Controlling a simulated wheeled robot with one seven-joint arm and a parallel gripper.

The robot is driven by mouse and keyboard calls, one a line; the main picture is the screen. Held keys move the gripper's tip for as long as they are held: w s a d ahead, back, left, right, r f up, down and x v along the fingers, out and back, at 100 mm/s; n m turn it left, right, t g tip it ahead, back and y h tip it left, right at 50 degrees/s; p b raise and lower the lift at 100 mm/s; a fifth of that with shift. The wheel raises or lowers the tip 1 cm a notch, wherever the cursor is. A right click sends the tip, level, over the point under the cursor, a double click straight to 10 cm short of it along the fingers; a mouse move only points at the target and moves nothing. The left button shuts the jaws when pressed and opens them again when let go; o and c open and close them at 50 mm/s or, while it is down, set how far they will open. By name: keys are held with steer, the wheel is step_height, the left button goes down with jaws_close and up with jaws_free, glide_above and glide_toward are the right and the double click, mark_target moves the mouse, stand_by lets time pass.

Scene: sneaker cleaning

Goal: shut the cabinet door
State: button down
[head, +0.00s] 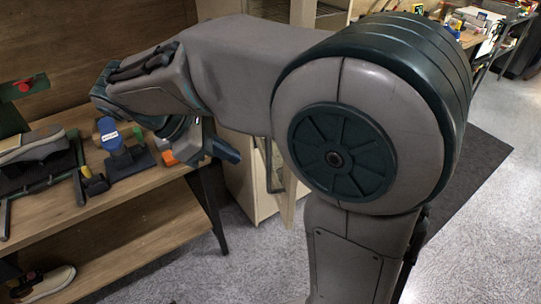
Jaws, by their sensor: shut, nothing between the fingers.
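A pale wooden cabinet (238,183) stands on the floor just right of the workbench, mostly hidden behind my arm. A narrow light panel (288,208), which looks like the edge of its door, shows below my arm with a dark upright handle beside it. It seems to stand out from the cabinet, but my arm hides too much to tell how far it is open. My gripper (228,151) hangs below the wrist, left of this panel and in front of the cabinet. It is shut and empty. I cannot tell whether it touches the cabinet.
The wooden workbench (130,192) on the left holds a grey shoe (32,146) on a dark stand and a blue-topped tool (112,138). Another shoe (46,284) sits on the lower shelf. Grey floor (240,262) is clear in front. A cluttered table stands far right.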

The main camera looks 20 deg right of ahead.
steer(key=d+f+n+p, duration=0.1)
steer(key=d+f+p, duration=0.1)
steer(key=d+f, duration=0.4)
steer(key=shift+d+f+h, duration=0.3)
steer(key=shift+d+f, duration=0.1)
steer(key=shift+d, duration=1.55)
steer(key=shift+w, duration=0.1)
